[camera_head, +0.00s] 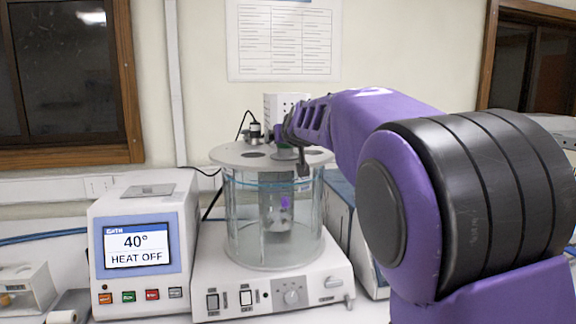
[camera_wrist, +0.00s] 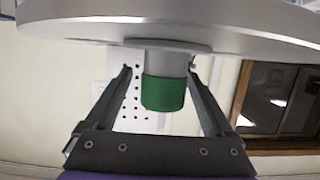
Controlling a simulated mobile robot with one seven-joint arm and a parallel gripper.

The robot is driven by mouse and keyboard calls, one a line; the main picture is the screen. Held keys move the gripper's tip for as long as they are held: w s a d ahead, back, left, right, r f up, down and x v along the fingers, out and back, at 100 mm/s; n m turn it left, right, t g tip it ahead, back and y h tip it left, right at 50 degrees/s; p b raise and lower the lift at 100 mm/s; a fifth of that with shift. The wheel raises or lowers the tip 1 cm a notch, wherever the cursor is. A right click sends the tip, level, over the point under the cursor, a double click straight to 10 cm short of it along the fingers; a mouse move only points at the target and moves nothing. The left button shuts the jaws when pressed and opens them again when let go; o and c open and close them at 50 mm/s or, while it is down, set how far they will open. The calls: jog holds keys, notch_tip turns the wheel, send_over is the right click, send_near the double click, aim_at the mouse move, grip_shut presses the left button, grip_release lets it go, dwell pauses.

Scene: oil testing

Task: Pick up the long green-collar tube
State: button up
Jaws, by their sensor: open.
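The long green-collar tube stands in the round lid of the glass bath, and its green collar (camera_wrist: 163,93) shows between my fingers in the wrist view. A short grey length of the tube shows between collar and lid. My gripper (camera_wrist: 160,72) is open, with one finger on each side of the tube and a visible gap to the collar on both sides. In the head view my gripper (camera_head: 293,148) is just above the lid and hides most of the collar. The tube's lower part is hard to make out through the glass.
The bath lid (camera_head: 235,154) is close to my fingertips and has other dark holes. A small dark fitting (camera_head: 254,131) stands on it at the left. The glass bath (camera_head: 245,215) sits on a white base. A heater unit (camera_head: 140,250) reading 40° HEAT OFF stands left.

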jog(key=shift+w+a+f, duration=0.2)
jog(key=shift+w+a, duration=0.1)
jog(key=shift+w, duration=0.25)
jog(key=shift+s+d+r, duration=0.1)
jog(key=shift+s, duration=0.1)
jog(key=shift+c, duration=0.3)
grip_shut()
